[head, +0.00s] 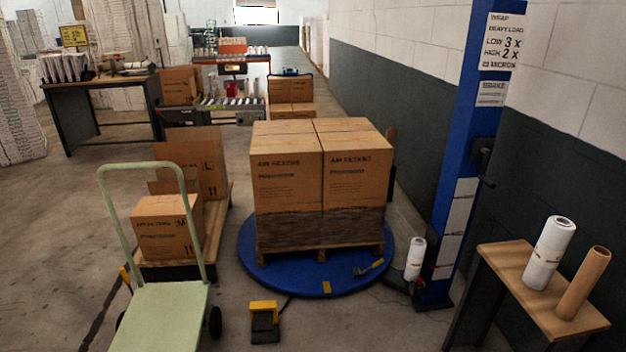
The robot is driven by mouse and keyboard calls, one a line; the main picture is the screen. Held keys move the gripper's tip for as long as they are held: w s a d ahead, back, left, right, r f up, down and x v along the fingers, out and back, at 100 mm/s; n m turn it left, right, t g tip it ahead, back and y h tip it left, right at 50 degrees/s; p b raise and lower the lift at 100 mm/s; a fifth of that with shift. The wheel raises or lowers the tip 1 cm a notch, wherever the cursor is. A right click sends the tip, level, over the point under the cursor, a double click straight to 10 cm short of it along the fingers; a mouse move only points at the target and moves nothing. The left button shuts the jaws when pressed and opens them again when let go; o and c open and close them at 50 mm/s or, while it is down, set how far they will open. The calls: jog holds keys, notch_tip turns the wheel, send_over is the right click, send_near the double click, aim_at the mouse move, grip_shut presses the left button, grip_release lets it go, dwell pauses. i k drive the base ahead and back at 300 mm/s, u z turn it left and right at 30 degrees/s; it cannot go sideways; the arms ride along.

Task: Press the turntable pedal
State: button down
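The turntable pedal (265,321), a small yellow and black foot switch, sits on the floor in front of the turntable. A dark cable appears to run from it toward the turntable. The turntable (300,286) is a low blue disc with a yellow mark near its front edge. A pallet of boxes labelled air filters (322,180) stands on it, with wrap around the lower part. My gripper is not in view.
A pale green cart (165,315) stands left of the pedal. Behind it, boxes (168,228) rest on a pallet. A blue post (475,130) with a film roll (415,258) stands right of the turntable. A wooden table (510,262) holds two rolls at right.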

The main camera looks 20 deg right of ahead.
aim_at(261, 322)
jog(key=u, duration=0.1)
jog(key=i, duration=0.9)
jog(key=u, duration=1.25)
jog(key=k, duration=0.35)
jog(key=u, duration=0.45)
